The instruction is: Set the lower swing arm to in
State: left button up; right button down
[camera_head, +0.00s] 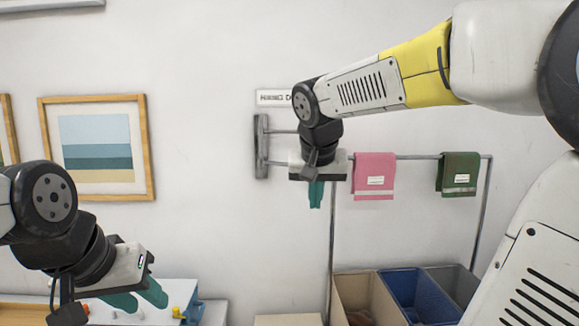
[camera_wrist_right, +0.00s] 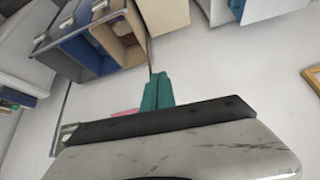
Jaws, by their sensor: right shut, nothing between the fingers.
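A grey wall bracket (camera_head: 261,147) carries two thin horizontal swing arms in the head view. The upper swing arm (camera_head: 283,131) and the lower swing arm (camera_head: 278,163) both run right from it, and their far ends are hidden behind my right arm and gripper. My right gripper (camera_head: 316,194) hangs pointing down in front of the lower arm's far side, its teal fingers shut and empty. Those fingers also show in the right wrist view (camera_wrist_right: 157,92). I cannot tell whether it touches the arm. My left gripper (camera_head: 138,297) is low at the left, its fingers apart and empty.
A rail rack (camera_head: 420,156) holds a pink towel (camera_head: 374,176) and a green towel (camera_head: 459,174). Bins, including a blue one (camera_head: 420,296), stand below. A partly hidden sign (camera_head: 272,98) is above the bracket. A framed picture (camera_head: 97,147) hangs left; the wall between is clear.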

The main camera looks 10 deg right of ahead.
jog(key=w+a+r+m+t+h, duration=0.15)
jog(key=w+r, duration=0.25)
jog(key=w, duration=0.5)
jog(key=w+r+m+h, duration=0.3)
jog(key=w, duration=0.5)
jog(key=w+d+f, duration=0.5)
jog(key=w+d, duration=0.1)
jog(key=w, duration=0.3)
jog(key=shift+w+d+f, duration=0.2)
jog(key=shift+d, duration=0.1)
